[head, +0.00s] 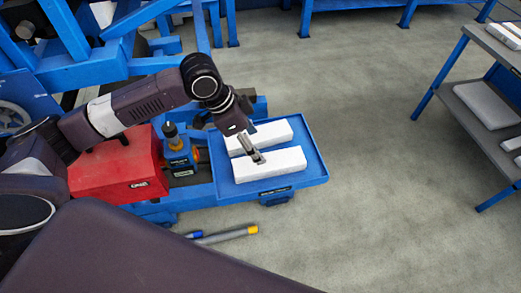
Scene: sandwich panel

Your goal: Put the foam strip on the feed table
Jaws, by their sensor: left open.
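Two white foam strips lie side by side on a blue tray (313,150) of a low cart. The far strip (272,133) is partly hidden behind my left gripper. The near strip (280,168) lies closer to me. My left gripper (259,159) is open, with its fingertips over the near strip's far left part. I cannot tell whether the fingers touch the foam. My right gripper is not in view. I cannot tell which surface is the feed table.
A red box (108,172) and a blue-yellow device (178,150) stand left of the tray. Grey and yellow tubes (226,235) lie on the floor in front. A blue-framed shelf (467,97) with pale slabs stands at right. The floor between is clear.

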